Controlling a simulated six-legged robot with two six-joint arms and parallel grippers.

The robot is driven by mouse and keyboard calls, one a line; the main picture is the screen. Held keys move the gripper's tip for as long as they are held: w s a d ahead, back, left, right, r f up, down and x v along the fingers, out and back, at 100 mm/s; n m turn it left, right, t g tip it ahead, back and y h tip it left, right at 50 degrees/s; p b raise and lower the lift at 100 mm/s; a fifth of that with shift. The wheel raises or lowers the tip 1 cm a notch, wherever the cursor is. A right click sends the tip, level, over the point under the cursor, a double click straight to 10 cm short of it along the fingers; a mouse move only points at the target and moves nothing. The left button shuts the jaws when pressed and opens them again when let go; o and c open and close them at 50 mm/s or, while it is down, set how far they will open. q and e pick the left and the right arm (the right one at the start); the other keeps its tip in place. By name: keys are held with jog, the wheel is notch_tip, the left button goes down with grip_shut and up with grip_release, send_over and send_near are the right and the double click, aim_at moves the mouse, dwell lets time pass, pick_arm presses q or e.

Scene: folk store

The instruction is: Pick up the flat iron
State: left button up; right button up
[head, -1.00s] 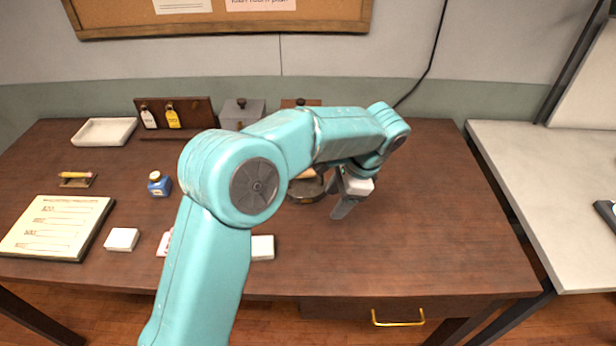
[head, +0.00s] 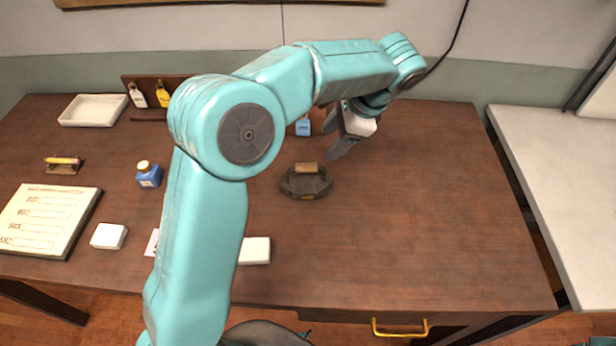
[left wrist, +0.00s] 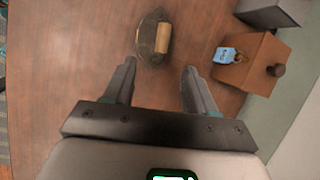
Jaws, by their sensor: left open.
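The flat iron (head: 306,183) sits on the wooden table, dark with a light wooden handle on top. It also shows in the left wrist view (left wrist: 147,42), beyond and between my fingertips. My left gripper (head: 338,150) is open and empty, above the table, behind and to the right of the iron in the head view. In the left wrist view its two fingers (left wrist: 157,75) are spread apart, with a gap between them and the iron. My right gripper is in neither view.
A wooden box with a knob (left wrist: 252,62) and a blue tag (left wrist: 226,55) stands beside the iron. A blue ink bottle (head: 149,174), white blocks (head: 108,236) and a price board (head: 48,222) lie to the left. The table's right side is clear.

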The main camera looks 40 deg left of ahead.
aim_at(308, 165)
pick_arm(q)
jog(key=x, duration=0.8)
jog(key=shift+s+a, duration=0.1)
jog(key=shift+a, duration=0.05)
jog(key=shift+s+f, duration=0.1)
jog(key=shift+f, duration=0.2)
jog(key=shift+w+a+p+x, duration=0.15)
jog(key=shift+p+x, duration=0.15)
jog(key=shift+x, duration=1.2)
jog(key=shift+w+a+p+x, duration=0.15)
jog(key=shift+p+x, duration=0.1)
jog(key=shift+x, duration=1.25)
jog(key=shift+d+r, duration=0.1)
jog(key=shift+d, duration=0.05)
grip_shut()
jog(key=shift+w+r, duration=0.15)
